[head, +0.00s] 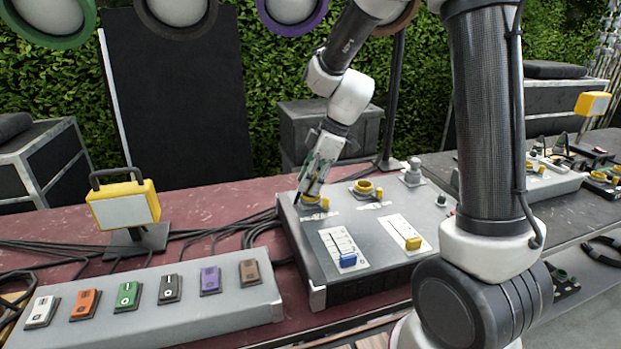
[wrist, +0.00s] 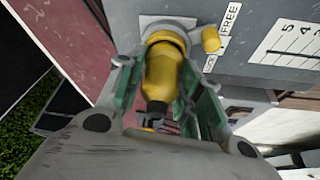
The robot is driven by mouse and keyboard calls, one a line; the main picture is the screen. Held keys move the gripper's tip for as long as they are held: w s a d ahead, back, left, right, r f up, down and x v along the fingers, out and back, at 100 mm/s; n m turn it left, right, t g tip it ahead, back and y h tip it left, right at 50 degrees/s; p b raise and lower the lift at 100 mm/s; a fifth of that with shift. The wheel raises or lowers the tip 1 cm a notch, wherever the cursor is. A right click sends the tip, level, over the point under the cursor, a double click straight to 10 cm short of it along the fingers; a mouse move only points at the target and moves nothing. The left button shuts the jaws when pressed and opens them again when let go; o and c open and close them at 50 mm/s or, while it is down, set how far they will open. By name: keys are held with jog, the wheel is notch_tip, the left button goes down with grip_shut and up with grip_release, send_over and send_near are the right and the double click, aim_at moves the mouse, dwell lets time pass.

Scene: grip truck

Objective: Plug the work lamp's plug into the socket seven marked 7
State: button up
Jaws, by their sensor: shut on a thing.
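My gripper (head: 309,192) reaches down over the back left of a grey control box (head: 385,272). In the wrist view my gripper (wrist: 160,92) is shut on a yellow plug (wrist: 163,72) with a dark rear end. The plug's front meets a round grey collar (wrist: 167,38) on the box panel; how deep it sits I cannot tell. A yellow cap (wrist: 211,39) is beside the collar, near a label reading FREE (wrist: 229,20). A yellow work lamp (head: 124,207) stands on the table at left. I cannot read a 7 anywhere.
A second yellow-ringed socket (head: 365,188) is right of my gripper on the box. A blue slider (head: 348,260) and a yellow slider (head: 413,243) are nearer. A grey strip of coloured switches (head: 150,310) lies front left. Dark cables (head: 215,234) run across the red table.

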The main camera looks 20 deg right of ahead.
jog(key=shift+f, duration=0.3)
jog(key=o, duration=1.5)
jog(key=shift+r, duration=2.55)
